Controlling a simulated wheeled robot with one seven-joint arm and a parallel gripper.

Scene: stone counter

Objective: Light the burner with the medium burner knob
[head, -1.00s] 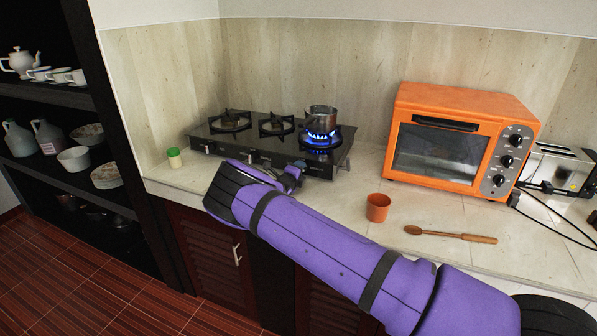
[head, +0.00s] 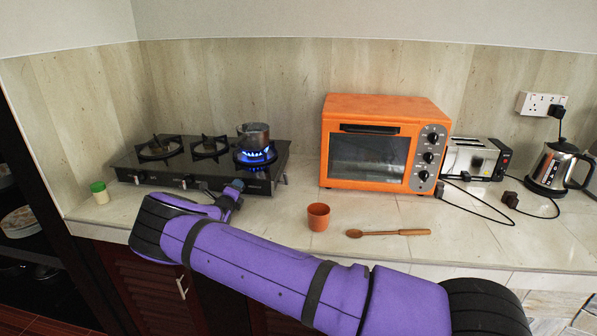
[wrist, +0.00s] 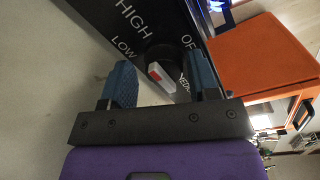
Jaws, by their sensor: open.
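The black gas stove (head: 255,184) sits at the left of the counter with several burners in a row. The right burner (head: 270,154) burns with a blue flame under a small metal pot (head: 256,132). My gripper (head: 233,188) is at the right part of the stove's front panel. In the wrist view, my gripper (wrist: 161,78) is open, its blue fingers on either side of a dark round knob (wrist: 158,58) with a light, red-marked pointer. HIGH, LOW and OFF are printed around it. I cannot tell whether the fingers touch the knob.
An orange toaster oven (head: 372,158) stands right of the stove, then a toaster (head: 470,158) and kettle (head: 550,168). A green-lidded jar (head: 99,193) stands left of the stove.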

